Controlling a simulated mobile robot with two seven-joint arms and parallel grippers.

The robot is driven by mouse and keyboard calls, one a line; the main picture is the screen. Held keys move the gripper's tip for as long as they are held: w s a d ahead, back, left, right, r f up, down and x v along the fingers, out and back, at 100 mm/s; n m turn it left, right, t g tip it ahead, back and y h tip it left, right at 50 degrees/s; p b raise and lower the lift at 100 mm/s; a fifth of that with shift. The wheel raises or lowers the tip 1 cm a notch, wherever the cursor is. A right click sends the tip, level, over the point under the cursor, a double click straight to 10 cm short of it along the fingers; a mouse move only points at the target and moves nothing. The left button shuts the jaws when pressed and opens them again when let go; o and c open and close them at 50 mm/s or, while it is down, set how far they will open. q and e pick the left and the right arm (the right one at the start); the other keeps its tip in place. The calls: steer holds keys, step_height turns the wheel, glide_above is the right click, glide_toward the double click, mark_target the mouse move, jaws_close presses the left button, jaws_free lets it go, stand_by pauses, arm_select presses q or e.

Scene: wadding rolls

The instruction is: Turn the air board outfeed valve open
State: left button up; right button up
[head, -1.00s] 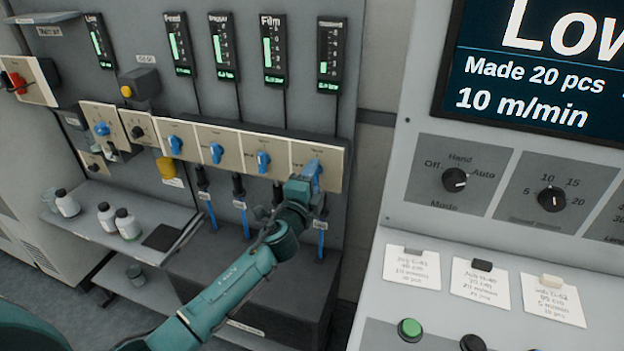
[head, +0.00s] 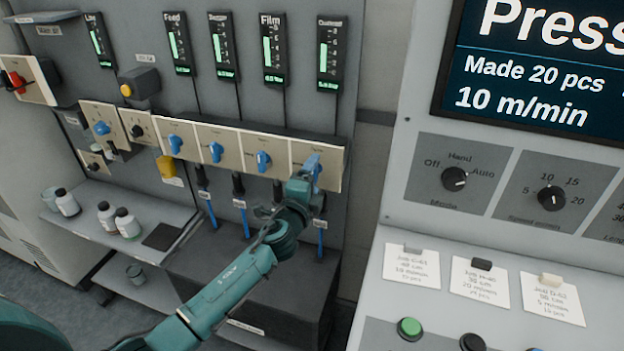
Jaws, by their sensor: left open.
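The air board (head: 285,110) is a grey panel with a row of cream valve plates and blue handles. The valve at the right end of the row, under the rightmost gauge (head: 330,50), has a blue handle (head: 313,163). The gauge's small label is too blurred to read surely; its green bar is lit. My left gripper (head: 306,180) is open at this handle, just in front of and below it. My gripper hides the handle's lower part, so I cannot tell whether the fingers touch it. My right gripper is out of view.
Other blue handles (head: 263,160) sit close on the left. Blue hoses (head: 321,238) hang below the row. A shelf with white bottles (head: 127,223) stands lower left. The control console (head: 400,230) with a screen (head: 540,70) is close on the right.

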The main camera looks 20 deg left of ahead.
arm_select(q)
steer(key=s+b, duration=0.1)
steer(key=s, duration=1.2)
steer(key=shift+a, duration=0.25)
steer(key=shift+s+f, duration=0.1)
steer(key=shift+s, duration=0.05)
steer(key=s+d+f+n+g+h, duration=0.2)
steer(key=s+f+n+g, duration=0.5)
steer(key=s+f+n, duration=0.9)
steer(key=s+d+f, duration=0.1)
steer(key=s+f, duration=0.3)
steer(key=s, duration=0.1)
steer(key=shift+d+f+g, duration=0.2)
steer(key=shift+d+g, duration=0.15)
steer(key=shift+g, duration=0.05)
